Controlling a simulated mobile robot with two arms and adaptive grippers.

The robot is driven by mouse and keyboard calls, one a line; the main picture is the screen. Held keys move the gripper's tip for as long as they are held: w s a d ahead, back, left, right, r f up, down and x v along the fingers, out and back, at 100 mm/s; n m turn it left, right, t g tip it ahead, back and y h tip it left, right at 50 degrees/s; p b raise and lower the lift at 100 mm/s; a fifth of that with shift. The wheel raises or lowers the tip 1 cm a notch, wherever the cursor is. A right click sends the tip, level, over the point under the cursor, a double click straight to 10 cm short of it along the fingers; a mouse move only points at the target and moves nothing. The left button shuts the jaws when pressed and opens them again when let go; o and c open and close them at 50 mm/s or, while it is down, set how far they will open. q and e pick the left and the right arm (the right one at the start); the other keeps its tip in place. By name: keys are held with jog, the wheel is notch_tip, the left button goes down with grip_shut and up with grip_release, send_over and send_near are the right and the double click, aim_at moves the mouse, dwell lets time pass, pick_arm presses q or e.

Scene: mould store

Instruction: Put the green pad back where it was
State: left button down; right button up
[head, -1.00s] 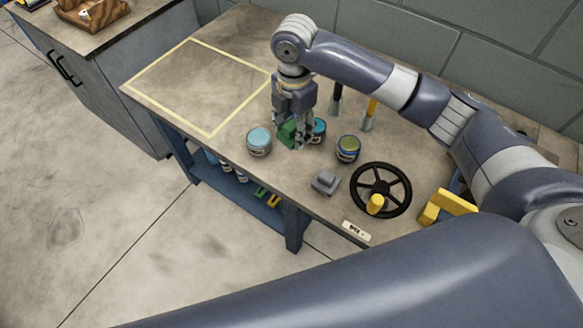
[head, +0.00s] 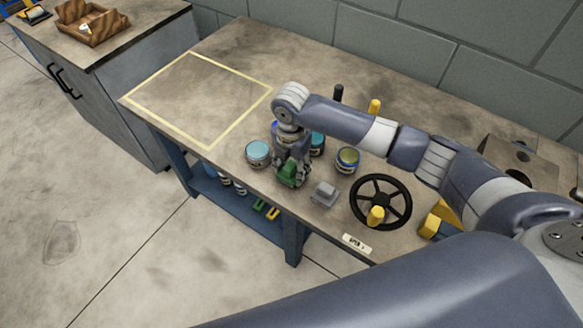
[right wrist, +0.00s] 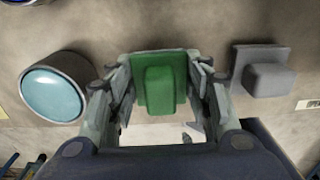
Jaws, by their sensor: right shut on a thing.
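The green pad (head: 289,173) is held in my right gripper (head: 290,181) near the front edge of the workbench. In the right wrist view the pad (right wrist: 160,84) sits between the two fingers of the gripper (right wrist: 160,98), which are shut on its sides. A similar grey pad (head: 325,193) lies on the bench just to the right; it also shows in the right wrist view (right wrist: 268,75). I cannot tell whether the green pad touches the bench. My left gripper is not in view.
A black handwheel (head: 381,201) is to the right. The yellow-taped square (head: 208,147) on the left is empty.

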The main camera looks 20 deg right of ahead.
aim_at(291, 164)
jog(key=shift+f, duration=0.2)
jog(key=shift+f, duration=0.1)
jog(key=o, duration=1.3)
notch_tip(291, 164, up, 12)
jog(key=shift+r, duration=0.15)
